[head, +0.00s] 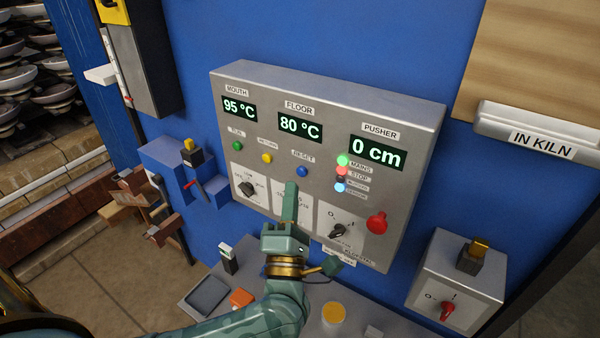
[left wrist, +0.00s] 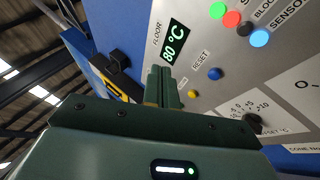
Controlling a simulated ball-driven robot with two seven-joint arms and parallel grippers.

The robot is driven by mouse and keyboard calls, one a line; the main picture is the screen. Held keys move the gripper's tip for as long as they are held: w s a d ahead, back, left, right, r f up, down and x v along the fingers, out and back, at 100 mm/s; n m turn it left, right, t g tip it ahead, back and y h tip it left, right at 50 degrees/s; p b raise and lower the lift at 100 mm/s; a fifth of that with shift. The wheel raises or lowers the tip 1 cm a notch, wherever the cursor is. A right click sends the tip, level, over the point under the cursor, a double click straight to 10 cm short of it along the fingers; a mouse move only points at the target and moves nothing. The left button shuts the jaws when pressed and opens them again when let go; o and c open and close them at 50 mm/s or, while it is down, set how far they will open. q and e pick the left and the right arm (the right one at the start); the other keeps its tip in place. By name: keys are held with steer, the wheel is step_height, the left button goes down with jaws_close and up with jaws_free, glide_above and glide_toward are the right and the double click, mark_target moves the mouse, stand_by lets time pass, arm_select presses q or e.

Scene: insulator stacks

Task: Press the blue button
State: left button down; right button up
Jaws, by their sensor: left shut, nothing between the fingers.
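The blue button (head: 302,171) sits under the RESET label on the grey control panel (head: 330,95). It also shows in the left wrist view (left wrist: 214,73). My left gripper (head: 291,188) is shut and empty, its fingers pointing up in front of the panel. In the head view its tips are just below and left of the blue button, which is uncovered. In the left wrist view the fingers (left wrist: 162,78) are left of the button, with a gap in the picture. I cannot tell whether the tips touch the panel. My right gripper is not in view.
A yellow button (head: 266,157) and a green button (head: 237,146) are left of the blue one. A red knob (head: 377,222) and rotary switches sit lower on the panel. A shelf (head: 255,270) with small items is below. A switch box (head: 457,280) is at right.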

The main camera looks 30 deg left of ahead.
mark_target(302, 171)
arm_select(q)
steer(key=a+f+n+g+y, duration=0.3)
steer(key=a+f+n+g, duration=0.2)
steer(key=f+n+g, duration=0.1)
steer(key=shift+n+y, duration=0.3)
steer(key=shift+w, duration=0.15)
steer(key=w+b, duration=0.3)
steer(key=w, duration=0.5)
steer(key=shift+w+d+b, duration=0.3)
steer(key=shift+w+b, duration=0.05)
steer(key=shift+b, duration=0.05)
steer(key=shift+w, duration=0.15)
stand_by(1.3)
steer(key=shift+w, duration=0.3)
